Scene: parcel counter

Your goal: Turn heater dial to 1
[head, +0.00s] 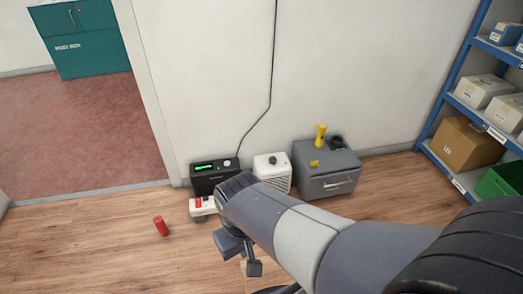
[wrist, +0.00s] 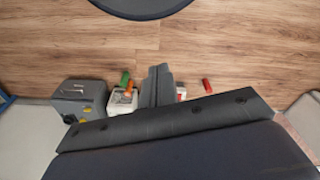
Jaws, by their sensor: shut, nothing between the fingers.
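The white heater (head: 278,174) stands on the floor against the wall, with slats on its front and a dark dial (head: 272,160) on top. In the wrist view the heater (wrist: 118,106) is just left of my gripper (wrist: 158,72), whose grey fingers are shut and empty. Green and orange items show at the heater's edge there; I cannot tell what they are. The dial's setting is too small to read. In the head view my arm crosses in front of the heater's lower left, and the fingertips cannot be made out clearly.
A black unit (head: 213,178) with a green display stands left of the heater. A grey box (head: 328,180) with a yellow object (head: 320,134) stands right. A power strip (head: 202,207) and red cylinder (head: 161,226) are on the floor. Blue shelving (head: 455,98) is at right.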

